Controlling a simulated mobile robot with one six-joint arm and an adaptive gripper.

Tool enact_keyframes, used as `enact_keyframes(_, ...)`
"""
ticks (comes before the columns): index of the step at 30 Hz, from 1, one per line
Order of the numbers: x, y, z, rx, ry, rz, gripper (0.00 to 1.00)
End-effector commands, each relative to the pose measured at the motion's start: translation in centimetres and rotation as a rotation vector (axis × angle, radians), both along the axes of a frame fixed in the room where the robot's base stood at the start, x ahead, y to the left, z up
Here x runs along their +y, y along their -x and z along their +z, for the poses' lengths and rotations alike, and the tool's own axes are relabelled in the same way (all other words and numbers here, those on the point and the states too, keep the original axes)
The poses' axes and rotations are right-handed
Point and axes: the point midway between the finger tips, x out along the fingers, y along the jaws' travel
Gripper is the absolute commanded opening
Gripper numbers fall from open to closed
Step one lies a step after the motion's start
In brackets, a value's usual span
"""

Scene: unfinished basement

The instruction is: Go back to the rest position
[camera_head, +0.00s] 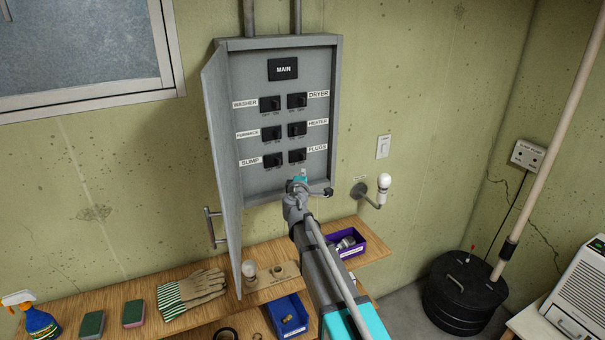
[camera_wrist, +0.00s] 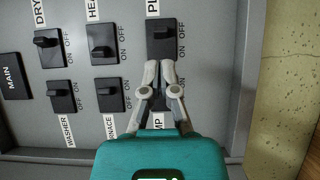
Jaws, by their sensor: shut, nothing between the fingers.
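My gripper (camera_head: 302,172) is in front of the lower part of the open grey breaker panel (camera_head: 262,185). In the wrist view my gripper (camera_wrist: 160,66) has its two fingers together, with nothing between them. Its tips appear beside the black PLUGS switch (camera_wrist: 161,36); I cannot tell whether they touch it. The fingers hide most of the SUMP switch in that view. In the head view the PLUGS switch (camera_head: 297,155) and the SUMP switch (camera_head: 272,160) both show, just above my gripper. The MAIN switch (camera_head: 283,69) is at the top of the panel.
The panel door (camera_head: 222,150) hangs open on the left. A wall bulb (camera_head: 384,182) is close on the right. Below, a wooden shelf (camera_head: 105,297) holds gloves (camera_head: 195,288), sponges and a purple bin (camera_head: 356,252). A black sump lid (camera_head: 465,290) is at right.

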Motion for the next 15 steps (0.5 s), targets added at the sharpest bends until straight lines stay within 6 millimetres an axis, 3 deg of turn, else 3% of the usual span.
enact_keyframes(10,0.0,0.0,0.0,0.000,-0.001,-0.001,0.00)
enact_keyframes(15,-1.6,0.7,-0.7,0.012,-0.043,-0.042,0.00)
